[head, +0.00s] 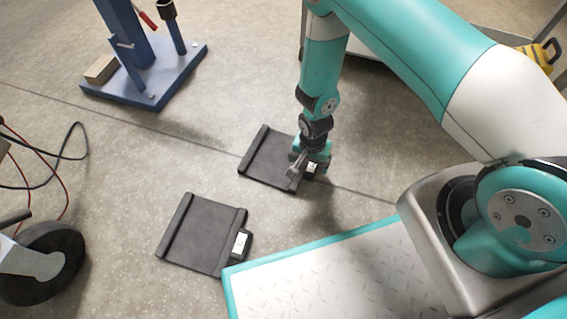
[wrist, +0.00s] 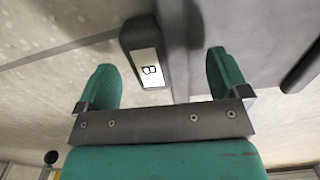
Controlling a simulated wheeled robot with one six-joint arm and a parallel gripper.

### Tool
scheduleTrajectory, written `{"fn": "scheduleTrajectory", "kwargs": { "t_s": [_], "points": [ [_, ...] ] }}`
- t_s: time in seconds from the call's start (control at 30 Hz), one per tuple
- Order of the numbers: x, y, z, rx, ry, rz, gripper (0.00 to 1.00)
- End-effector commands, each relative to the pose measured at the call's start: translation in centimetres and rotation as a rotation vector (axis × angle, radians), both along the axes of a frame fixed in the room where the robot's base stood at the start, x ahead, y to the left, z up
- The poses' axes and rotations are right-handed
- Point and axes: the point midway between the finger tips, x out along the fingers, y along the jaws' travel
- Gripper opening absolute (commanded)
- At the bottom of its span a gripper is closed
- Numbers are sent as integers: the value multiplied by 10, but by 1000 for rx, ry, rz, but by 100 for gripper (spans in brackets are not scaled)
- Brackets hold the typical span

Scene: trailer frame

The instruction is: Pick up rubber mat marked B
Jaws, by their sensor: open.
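The rubber mat marked B (head: 268,160) lies flat on the floor in the middle of the head view, dark grey with a raised ridge on its left edge. Its black end block with a white label reading B (wrist: 151,69) shows between my fingers in the wrist view, and the mat's grey sheet (wrist: 255,35) extends to the right there. My gripper (head: 301,172) is over the mat's right end, open, with one teal finger on each side of the block in the wrist view. Whether the fingers touch the block cannot be told. My gripper hides part of the mat's right end in the head view.
A second dark mat (head: 205,232) with a white-labelled block lies nearer, at lower left. A blue stand (head: 150,75) is at upper left. A black wheel (head: 42,262) and cables (head: 62,155) are at the left edge. Open floor surrounds the mats.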

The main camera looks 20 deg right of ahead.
Motion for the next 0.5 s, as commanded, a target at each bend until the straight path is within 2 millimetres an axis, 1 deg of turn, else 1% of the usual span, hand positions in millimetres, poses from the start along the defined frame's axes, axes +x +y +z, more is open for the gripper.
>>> {"fn": "scheduleTrajectory", "kwargs": {
  "t_s": [0.03, 0.27, 0.3, 0.37, 0.4, 0.47, 0.5],
  "points": [
    [0, 0, -9, 0, 0, 0, 94],
    [0, 0, -8, 1, -1, 0, 94],
    [0, 0, -8, 0, 0, 0, 89],
    [0, 0, -8, 0, 0, 0, 75],
    [0, 0, -8, 0, 0, 0, 66],
    [0, 0, -8, 0, 0, 0, 52],
    [0, 0, -8, 0, 0, 0, 43]
  ]
}}
